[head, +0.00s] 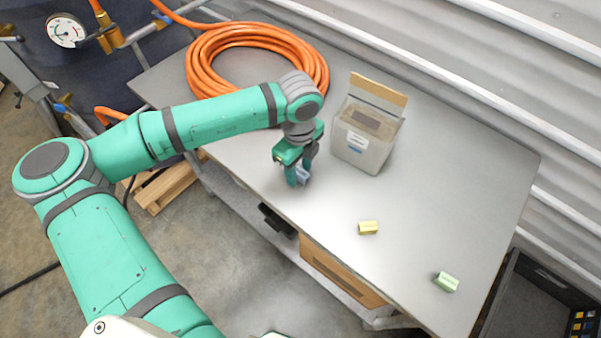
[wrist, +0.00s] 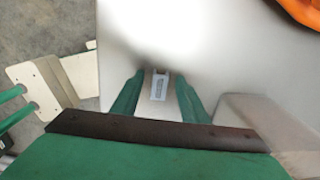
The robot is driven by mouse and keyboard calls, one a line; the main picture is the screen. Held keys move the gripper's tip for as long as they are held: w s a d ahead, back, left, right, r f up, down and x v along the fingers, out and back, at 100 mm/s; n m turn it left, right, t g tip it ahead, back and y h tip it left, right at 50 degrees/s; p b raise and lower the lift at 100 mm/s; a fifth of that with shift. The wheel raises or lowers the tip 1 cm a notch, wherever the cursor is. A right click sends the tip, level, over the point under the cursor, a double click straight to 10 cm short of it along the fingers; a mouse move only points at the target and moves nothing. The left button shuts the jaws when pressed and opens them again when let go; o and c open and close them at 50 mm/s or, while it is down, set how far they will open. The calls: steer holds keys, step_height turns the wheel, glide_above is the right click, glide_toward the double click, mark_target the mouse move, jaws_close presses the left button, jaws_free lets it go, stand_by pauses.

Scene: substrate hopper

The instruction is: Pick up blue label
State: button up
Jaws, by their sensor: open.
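The blue label (head: 303,175) is a small pale-blue block on the grey table, partly hidden behind my gripper's fingers in the head view. In the wrist view the blue label (wrist: 159,86) lies between my two fingers. My gripper (head: 298,176) is open around it, low over the table near its front edge. In the wrist view my gripper's fingers (wrist: 158,97) stand on either side of the label; I cannot tell whether they touch it.
A clear hopper (head: 364,138) with a tan lid stands just right of my gripper. A yellow block (head: 368,228) and a green block (head: 446,282) lie farther right. An orange hose coil (head: 257,58) lies at the back left.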

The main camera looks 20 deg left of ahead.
steer(key=shift+w, duration=0.1)
jaws_close()
steer(key=shift+r, duration=0.15)
steer(key=shift+r, duration=0.2)
step_height(320, 180, up, 2)
steer(key=shift+r, duration=0.1)
steer(key=s+d+r, duration=0.6)
steer(key=s+r, duration=0.4)
steer(key=s, duration=0.3)
steer(key=shift+w+d, duration=0.1)
steer(key=shift+w, duration=0.05)
